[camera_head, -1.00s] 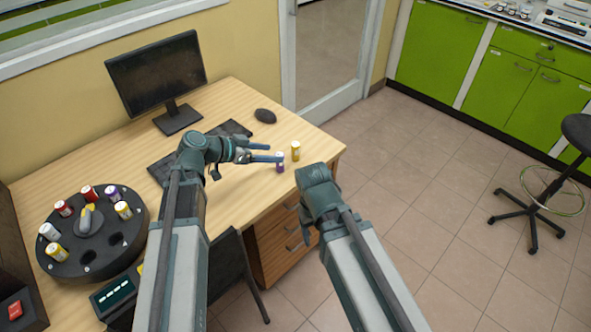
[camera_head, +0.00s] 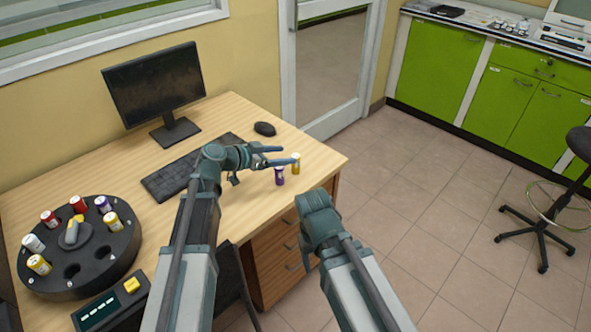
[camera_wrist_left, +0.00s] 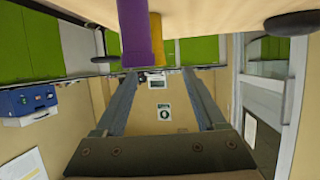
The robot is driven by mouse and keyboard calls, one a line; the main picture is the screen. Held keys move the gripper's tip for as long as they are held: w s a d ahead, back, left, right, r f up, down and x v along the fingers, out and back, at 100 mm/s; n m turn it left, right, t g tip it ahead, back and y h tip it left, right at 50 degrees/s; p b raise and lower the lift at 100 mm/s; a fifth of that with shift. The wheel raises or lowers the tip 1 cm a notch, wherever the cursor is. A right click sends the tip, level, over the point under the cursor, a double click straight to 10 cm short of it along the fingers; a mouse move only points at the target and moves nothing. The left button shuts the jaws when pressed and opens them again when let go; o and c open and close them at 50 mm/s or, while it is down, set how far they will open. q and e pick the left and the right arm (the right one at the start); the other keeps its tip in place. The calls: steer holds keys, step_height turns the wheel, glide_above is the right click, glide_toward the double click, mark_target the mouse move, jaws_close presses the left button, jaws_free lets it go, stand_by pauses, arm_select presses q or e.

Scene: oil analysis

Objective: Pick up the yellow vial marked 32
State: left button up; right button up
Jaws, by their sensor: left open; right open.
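A yellow vial (camera_head: 296,168) with a pale cap stands upright on the desk near its right corner. A purple vial (camera_head: 279,178) stands close beside it, nearer to me. No number is readable on either. My left gripper (camera_head: 289,155) is open and empty, reaching in from the left at the height of the vial tops. One fingertip overlaps the yellow cap; contact cannot be told. In the left wrist view the purple vial (camera_wrist_left: 136,35) partly hides the yellow vial (camera_wrist_left: 157,42), both above the open fingers. My right arm ends low beside the desk; its fingers are hidden.
A black round carousel (camera_head: 120,262) with several capped vials stands at the desk's left. A keyboard (camera_head: 165,180), monitor (camera_head: 155,80) and mouse (camera_head: 264,129) are behind. A device with a yellow button (camera_head: 131,285) is at the front.

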mark_target(296, 156)
arm_select(q)
steer(key=shift+w+d+f+b, duration=0.2)
steer(key=shift+d+f+b, duration=0.2)
steer(key=shift+d, duration=0.1)
steer(key=b+x, duration=0.1)
steer(key=x, duration=0.3)
steer(key=shift+s+d+f+b, duration=0.15)
steer(key=shift+b, duration=0.2)
jaws_close()
